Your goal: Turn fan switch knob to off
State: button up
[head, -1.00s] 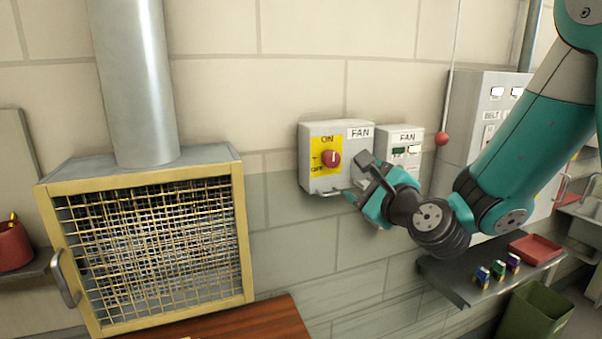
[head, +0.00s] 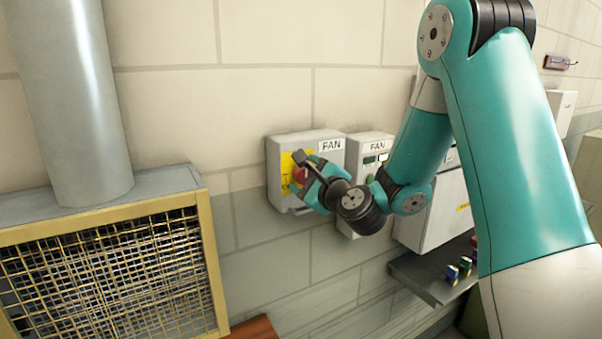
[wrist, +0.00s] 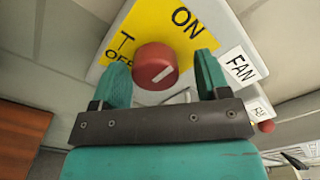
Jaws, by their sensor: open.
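The fan switch box (head: 279,190) is a grey wall box with a FAN label and a yellow plate. Its red round knob (head: 299,176) is partly hidden by my gripper (head: 305,168) in the head view. In the wrist view the knob (wrist: 156,66) has a white mark, tilted in the picture, with ON to its upper right and OFF to its left. My gripper (wrist: 163,72) is open, with one teal finger on each side of the knob in the picture. I cannot tell whether the fingers touch it.
A second, smaller FAN box (head: 371,148) is just right of the switch box. A yellow-framed mesh fan housing (head: 207,262) with a grey duct (head: 75,110) stands at left. A shelf (head: 425,280) with small coloured items is at lower right.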

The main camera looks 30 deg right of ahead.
jog(key=shift+a, duration=0.25)
jog(key=shift+a, duration=0.1)
jog(key=c, duration=0.9)
jog(key=shift+n, duration=0.4)
jog(key=n+b, duration=0.2)
jog(key=n, duration=0.2)
jog(key=shift+f+n, duration=0.15)
jog(key=shift+n, duration=0.25)
jog(key=n+b, duration=0.2)
jog(key=n, duration=0.2)
jog(key=shift+f+n, duration=0.1)
jog(key=shift+n, duration=0.2)
jog(key=n+b, duration=0.4)
jog(key=shift+f+b, duration=0.1)
jog(key=shift+b, duration=0.25)
jog(key=n+b, duration=0.3)
jog(key=shift+n+b, duration=0.3)
jog(key=shift+r, duration=0.25)
